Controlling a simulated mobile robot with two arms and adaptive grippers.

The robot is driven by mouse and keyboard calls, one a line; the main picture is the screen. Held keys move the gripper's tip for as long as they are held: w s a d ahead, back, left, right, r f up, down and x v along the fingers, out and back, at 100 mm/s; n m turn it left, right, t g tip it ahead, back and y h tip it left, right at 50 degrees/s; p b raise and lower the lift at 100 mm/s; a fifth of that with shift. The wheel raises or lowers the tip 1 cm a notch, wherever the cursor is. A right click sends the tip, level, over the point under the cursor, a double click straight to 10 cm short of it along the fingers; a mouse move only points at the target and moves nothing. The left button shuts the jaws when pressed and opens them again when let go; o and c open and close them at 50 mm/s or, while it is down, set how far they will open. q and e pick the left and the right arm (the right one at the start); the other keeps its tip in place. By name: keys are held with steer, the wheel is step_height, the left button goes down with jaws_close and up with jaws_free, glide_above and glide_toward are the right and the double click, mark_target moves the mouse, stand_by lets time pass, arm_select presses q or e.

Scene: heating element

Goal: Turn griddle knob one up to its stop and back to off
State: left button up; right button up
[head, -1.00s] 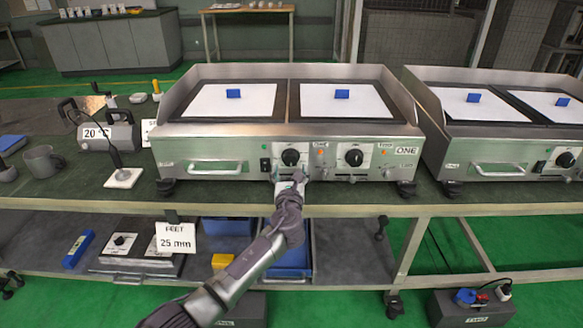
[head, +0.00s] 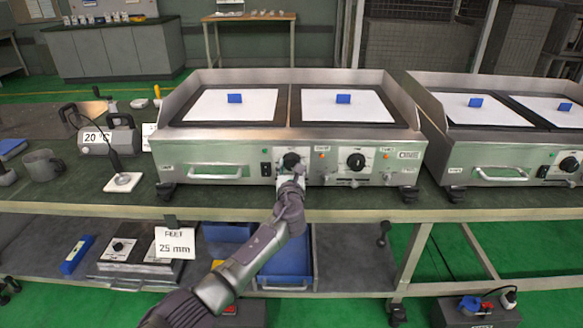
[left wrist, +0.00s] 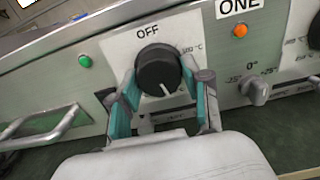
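Griddle knob one is a round black knob (head: 291,160) on the left of the front panel of the griddle (head: 215,150) marked ONE. In the left wrist view the knob (left wrist: 158,68) has a white line on its lower part, on the side away from the OFF label (left wrist: 148,31). My left gripper (head: 290,172) is at the knob, coming from below. Its teal-padded fingers (left wrist: 160,85) are spread on either side of the knob, close to its rim; firm contact is not visible. My right gripper is out of view.
A second knob (head: 356,161) sits to the right on the same panel. An orange lamp (left wrist: 240,31) and a small grey knob (left wrist: 257,90) lie right of the fingers, a green lamp (left wrist: 85,61) left. A drawer handle (head: 215,173) sticks out at left.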

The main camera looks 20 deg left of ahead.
arm_select(q)
steer(key=c, duration=0.3)
